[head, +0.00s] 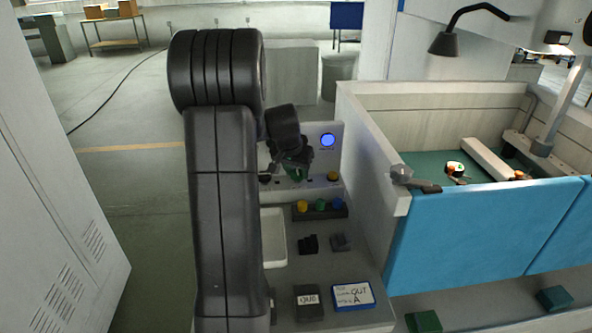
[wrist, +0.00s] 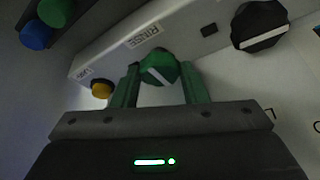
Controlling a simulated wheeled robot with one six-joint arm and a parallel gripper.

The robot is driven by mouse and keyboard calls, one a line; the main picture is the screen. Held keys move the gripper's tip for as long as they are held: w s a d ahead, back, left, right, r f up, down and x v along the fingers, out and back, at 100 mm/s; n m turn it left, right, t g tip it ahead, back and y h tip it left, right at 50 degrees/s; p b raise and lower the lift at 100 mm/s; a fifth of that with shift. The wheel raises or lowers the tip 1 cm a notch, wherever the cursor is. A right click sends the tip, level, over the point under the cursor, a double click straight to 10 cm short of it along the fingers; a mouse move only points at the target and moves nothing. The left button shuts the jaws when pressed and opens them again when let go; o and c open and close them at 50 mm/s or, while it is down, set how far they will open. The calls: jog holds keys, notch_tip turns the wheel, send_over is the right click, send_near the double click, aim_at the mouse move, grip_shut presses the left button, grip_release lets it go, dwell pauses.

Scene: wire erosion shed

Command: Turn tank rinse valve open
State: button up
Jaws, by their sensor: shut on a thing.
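The tank rinse valve is a green round knob (wrist: 158,65) with a white pointer line, on a pale panel beside a "RINSE" label (wrist: 142,34) in the wrist view. The pointer line lies slanted across the knob. My gripper (wrist: 161,82) has its two green fingers on either side of the knob and is shut on it. In the head view my gripper (head: 291,168) is at the small control panel (head: 327,163). My arm and wrist hide most of the knob there.
A black knob (wrist: 259,26) with a white line and a yellow button (wrist: 102,88) are close by on the panel. A box with yellow, green and blue buttons (head: 320,209) stands in front. The open tank with blue front panels (head: 480,233) is to the right.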

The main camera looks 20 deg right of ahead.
dwell(0.3)
jog(key=o, duration=1)
jog(key=shift+c, duration=0.2)
jog(key=b+v, duration=0.1)
jog(key=v, duration=1.2)
jog(key=shift+s+r, duration=0.25)
jog(key=shift+r, duration=0.1)
jog(key=p+x, duration=0.1)
jog(key=x, duration=1.3)
jog(key=shift+w+a, duration=0.1)
jog(key=shift+w, duration=0.05)
